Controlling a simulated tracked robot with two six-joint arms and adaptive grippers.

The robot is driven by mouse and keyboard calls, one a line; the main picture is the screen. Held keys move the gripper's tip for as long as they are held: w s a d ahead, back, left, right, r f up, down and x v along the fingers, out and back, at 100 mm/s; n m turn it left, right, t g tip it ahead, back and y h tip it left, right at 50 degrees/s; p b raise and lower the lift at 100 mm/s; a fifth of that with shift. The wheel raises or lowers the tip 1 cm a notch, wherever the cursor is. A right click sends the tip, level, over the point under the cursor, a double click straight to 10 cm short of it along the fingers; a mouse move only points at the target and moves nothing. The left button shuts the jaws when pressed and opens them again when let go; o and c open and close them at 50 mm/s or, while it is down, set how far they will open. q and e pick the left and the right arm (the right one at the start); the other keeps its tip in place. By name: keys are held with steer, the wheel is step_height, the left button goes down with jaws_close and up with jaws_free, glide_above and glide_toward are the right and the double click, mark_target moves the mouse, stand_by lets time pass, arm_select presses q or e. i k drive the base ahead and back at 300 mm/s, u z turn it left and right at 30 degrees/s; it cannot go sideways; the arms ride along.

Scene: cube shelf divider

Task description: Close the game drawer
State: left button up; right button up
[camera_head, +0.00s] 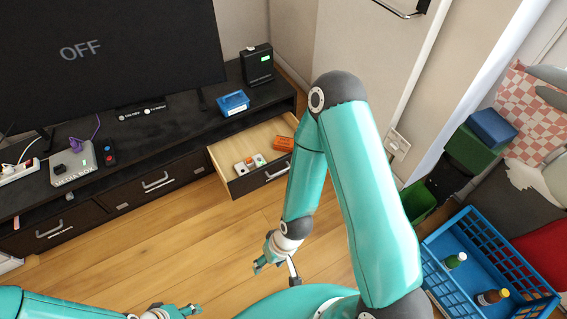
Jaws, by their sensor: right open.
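The game drawer (237,184) is pulled out at the right end of the dark TV cabinet. Its pale wooden inside holds small white game pieces (250,162) and an orange item (284,144). A metal handle (277,171) is on its dark front, and my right arm covers the front's right end. My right gripper (259,266) is open and empty, low in front of the drawer and apart from it. My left gripper (190,309) is at the bottom edge, far from the drawer; its finger gap is unclear.
Two other drawers (153,188) in the cabinet are shut. A TV (110,55), a media box (73,167) and a blue box (233,103) stand on top. A blue crate (488,258) with bottles is at the right. The wooden floor before the cabinet is clear.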

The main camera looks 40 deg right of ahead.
mark_target(224, 154)
steer(key=z, duration=1.05)
steer(key=k, duration=1.1)
steer(key=u, duration=0.7)
steer(key=i, duration=1.5)
steer(key=u, duration=0.05)
